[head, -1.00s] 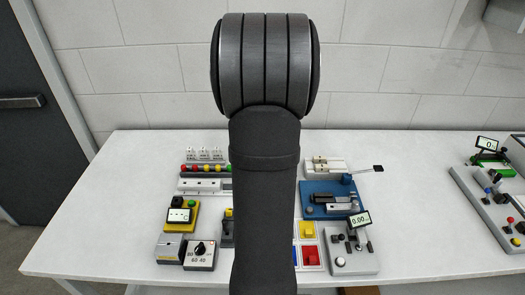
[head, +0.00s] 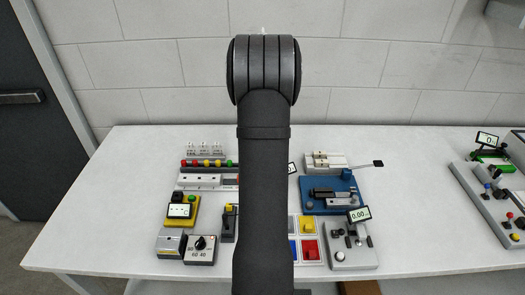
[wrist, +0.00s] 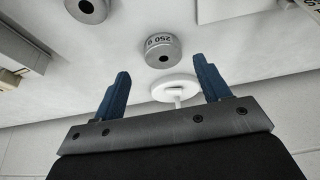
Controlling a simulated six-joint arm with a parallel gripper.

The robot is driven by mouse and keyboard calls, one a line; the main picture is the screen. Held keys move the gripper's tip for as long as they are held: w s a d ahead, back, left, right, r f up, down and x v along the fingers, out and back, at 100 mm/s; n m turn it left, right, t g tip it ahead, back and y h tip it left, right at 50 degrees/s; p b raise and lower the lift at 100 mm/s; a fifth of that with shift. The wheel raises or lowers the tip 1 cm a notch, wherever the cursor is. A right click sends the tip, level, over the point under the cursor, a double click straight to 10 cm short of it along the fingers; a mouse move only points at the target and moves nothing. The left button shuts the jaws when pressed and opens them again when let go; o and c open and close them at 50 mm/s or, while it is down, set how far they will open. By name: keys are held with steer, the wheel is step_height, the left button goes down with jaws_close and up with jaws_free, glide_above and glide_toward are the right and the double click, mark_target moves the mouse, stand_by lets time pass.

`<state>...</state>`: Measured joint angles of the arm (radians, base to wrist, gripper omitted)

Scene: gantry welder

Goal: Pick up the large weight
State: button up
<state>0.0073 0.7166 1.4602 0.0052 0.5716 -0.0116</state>
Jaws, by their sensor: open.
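In the wrist view, a grey metal cylinder weight (wrist: 163,51) marked "250 g" stands upright on the white bench top. A second grey cylinder weight (wrist: 88,8) is partly cut off at the top edge; no marking on it is readable, so I cannot tell which is larger. My gripper (wrist: 162,71) is open, with two blue fingers spread and nothing held between them. The marked weight lies beyond the fingertips, near the middle of the gap, apart from both. In the head view my arm hides the gripper and the weights.
A white round disc on a stem (wrist: 175,86) shows between the fingers in the wrist view. In the head view, instrument boxes crowd the bench (head: 90,235), including a blue device (head: 345,182) and a yellow one (head: 183,215). Bare bench lies at left and right.

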steer(key=shift+a+x, duration=0.2)
steer(key=shift+x, duration=2.05)
steer(key=shift+w, duration=0.15)
steer(key=shift+r, duration=0.1)
steer(key=c, duration=1.2)
